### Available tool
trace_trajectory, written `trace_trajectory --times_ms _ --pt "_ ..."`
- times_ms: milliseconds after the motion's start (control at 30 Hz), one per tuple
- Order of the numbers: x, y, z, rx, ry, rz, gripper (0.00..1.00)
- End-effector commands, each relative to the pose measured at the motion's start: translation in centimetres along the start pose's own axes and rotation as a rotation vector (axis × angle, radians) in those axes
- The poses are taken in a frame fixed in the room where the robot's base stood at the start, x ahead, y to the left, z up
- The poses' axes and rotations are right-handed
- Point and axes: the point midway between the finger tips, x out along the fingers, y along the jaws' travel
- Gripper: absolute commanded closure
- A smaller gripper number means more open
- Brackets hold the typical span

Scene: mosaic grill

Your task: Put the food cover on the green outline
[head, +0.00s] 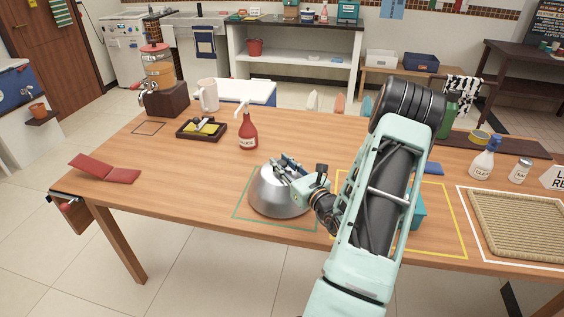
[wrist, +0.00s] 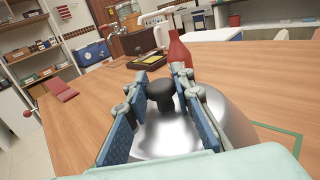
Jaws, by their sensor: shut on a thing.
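The food cover (head: 278,203) is a shiny silver dome, upright over the green outline (head: 262,222) on the wooden table. The outline's left and front edges show around it, and the dome looks inside them in the head view. I cannot tell whether its rim touches the table. My gripper (head: 288,168) is above the dome, shut on its black knob. The wrist view shows the dark knob (wrist: 161,90) between the blue finger pads, with the dome (wrist: 232,125) below. A part of the green outline (wrist: 282,127) shows to the right there.
A red sauce bottle (head: 248,134) stands just behind the cover. A dark tray (head: 190,130), a white mug (head: 208,95) and a drink dispenser (head: 158,75) are farther back left. A yellow outline (head: 457,225) and woven mat (head: 520,226) are right.

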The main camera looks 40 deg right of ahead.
Motion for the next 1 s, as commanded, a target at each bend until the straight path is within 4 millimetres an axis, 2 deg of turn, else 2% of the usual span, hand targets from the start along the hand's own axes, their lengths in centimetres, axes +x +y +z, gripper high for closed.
trace_trajectory --times_ms 367,967,1000 --pt "0.0 0.0 0.0 -0.001 -0.002 0.000 1.00" --pt "0.0 0.0 -1.2 -0.001 -0.002 0.000 1.00" --pt "0.0 0.0 -1.1 -0.001 -0.002 0.000 0.73"
